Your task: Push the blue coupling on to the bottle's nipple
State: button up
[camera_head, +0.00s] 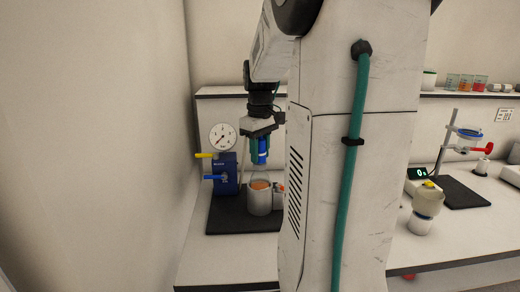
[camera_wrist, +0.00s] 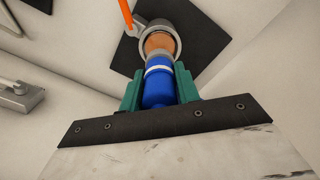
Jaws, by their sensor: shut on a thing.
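The blue coupling (camera_wrist: 159,88) with a white band is held between the green fingers of my gripper (camera_wrist: 159,88) in the wrist view. In the head view the coupling (camera_head: 263,150) points down below my gripper (camera_head: 261,146), above the bottle (camera_head: 260,196). The bottle is clear with orange contents and sits in a grey holder (camera_wrist: 172,32). The coupling's lower end overlaps the bottle's top in the wrist view. The nipple is hidden, so I cannot tell whether they touch.
A blue pump-like block (camera_head: 225,174) with yellow and blue levers and a round gauge (camera_head: 222,137) stand left of the bottle. A black mat (camera_head: 228,222) lies under them. A stand (camera_head: 445,150) and a capped flask (camera_head: 427,200) are at the right. My arm hides the middle.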

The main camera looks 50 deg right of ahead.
aim_at(260, 139)
jog(key=o, duration=1.1)
notch_tip(260, 139, up, 8)
jog(key=shift+f, duration=0.1)
jog(key=s+a+f, duration=0.1)
jog(key=s+a, duration=0.1)
jog(key=a, duration=0.8)
jog(key=s+a+f, duration=0.2)
jog(key=a, duration=0.8)
jog(key=shift+n+t, duration=0.5)
jog(key=shift+t, duration=0.2)
jog(key=s+a+f, duration=0.2)
jog(key=s+a, duration=0.1)
jog(key=s+a+f, duration=0.2)
jog(key=a, duration=0.2)
jog(key=s+a+f, duration=0.2)
jog(key=s+a, duration=0.1)
jog(key=shift+s+a+f, duration=0.15)
jog(key=shift+s+f, duration=0.05)
jog(key=shift+s, duration=0.1)
